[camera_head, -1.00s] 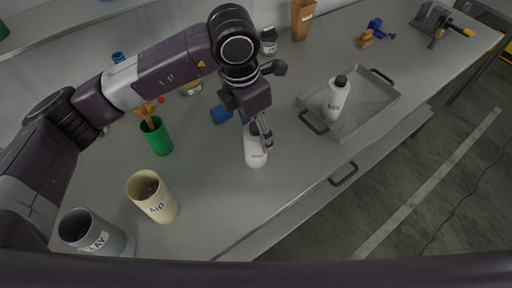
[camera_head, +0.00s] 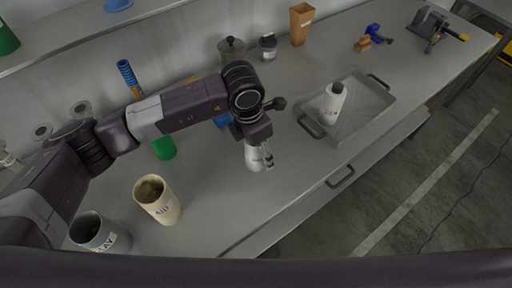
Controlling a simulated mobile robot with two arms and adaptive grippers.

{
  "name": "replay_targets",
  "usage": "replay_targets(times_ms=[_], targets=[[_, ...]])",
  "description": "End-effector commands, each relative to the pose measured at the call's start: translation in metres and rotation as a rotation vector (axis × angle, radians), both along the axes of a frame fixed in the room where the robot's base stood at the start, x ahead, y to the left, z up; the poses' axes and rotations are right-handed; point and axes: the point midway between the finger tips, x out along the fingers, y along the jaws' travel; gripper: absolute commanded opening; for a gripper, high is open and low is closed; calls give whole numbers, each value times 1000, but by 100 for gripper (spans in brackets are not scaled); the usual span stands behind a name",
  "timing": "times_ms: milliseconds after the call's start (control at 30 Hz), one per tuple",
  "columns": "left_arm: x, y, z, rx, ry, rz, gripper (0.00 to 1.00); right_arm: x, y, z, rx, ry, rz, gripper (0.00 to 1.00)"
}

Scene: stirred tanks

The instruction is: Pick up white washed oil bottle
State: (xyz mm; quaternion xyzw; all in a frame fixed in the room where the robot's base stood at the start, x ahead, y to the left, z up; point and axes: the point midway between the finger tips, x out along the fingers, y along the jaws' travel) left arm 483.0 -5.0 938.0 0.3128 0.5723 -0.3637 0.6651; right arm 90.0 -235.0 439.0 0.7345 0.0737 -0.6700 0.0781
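A white bottle (camera_head: 253,158) stands on the grey bench near its front edge, its upper part hidden by my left gripper. My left gripper (camera_head: 264,153) points down at this bottle, with a finger along its right side. The other finger is hidden, so I cannot tell whether it grips the bottle. A second white bottle (camera_head: 333,104) with a dark cap and a label stands in the grey tray (camera_head: 368,110) to the right. My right gripper is not in view.
A cream container (camera_head: 158,202) and a grey container (camera_head: 98,234) stand at the front left. A green cup (camera_head: 164,148) is partly behind my arm. The bench between bottle and tray is clear.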

Motion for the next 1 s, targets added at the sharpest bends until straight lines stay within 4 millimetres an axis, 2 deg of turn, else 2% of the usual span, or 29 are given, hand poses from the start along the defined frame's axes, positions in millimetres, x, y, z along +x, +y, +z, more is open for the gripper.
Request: replay_targets(times_ms=[67, 467, 767, 1000], targets=[[0, 0, 0, 0, 0, 0, 51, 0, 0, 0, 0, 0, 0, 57], [0, 0, 1, 0, 0, 0, 6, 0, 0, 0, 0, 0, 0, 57], [1, 0, 3, -1, -2, 0, 5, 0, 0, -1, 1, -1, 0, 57], [2, 0, 23, -2, -6, 1, 5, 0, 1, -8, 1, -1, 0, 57]])
